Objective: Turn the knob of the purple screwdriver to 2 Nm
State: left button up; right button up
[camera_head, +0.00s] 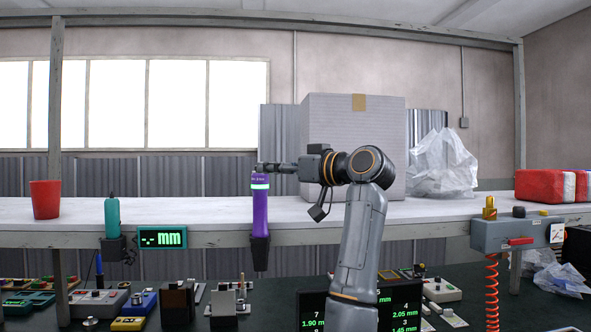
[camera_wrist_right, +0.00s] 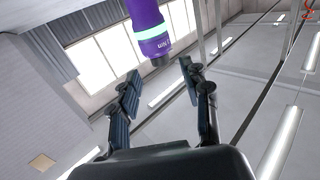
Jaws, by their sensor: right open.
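The purple screwdriver (camera_head: 260,212) stands upright in a dark holder at the shelf's front edge in the head view. It has a lit green ring near its top and small lettering above it, too small to read there. My right gripper (camera_head: 260,168) is at the screwdriver's top end, coming from the right. In the right wrist view the purple screwdriver (camera_wrist_right: 150,28) shows at the top, with its dark end pointing toward the gap between the fingers. There my right gripper (camera_wrist_right: 158,82) is open, with nothing between its fingers. My left gripper is not in view.
A red cup (camera_head: 45,199), large box (camera_head: 352,112) and plastic bag (camera_head: 443,165) sit on the shelf (camera_head: 215,212). Several tools and devices crowd the dark bench below.

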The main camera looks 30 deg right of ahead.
jog(key=v, duration=0.6)
jog(key=shift+s, duration=0.3)
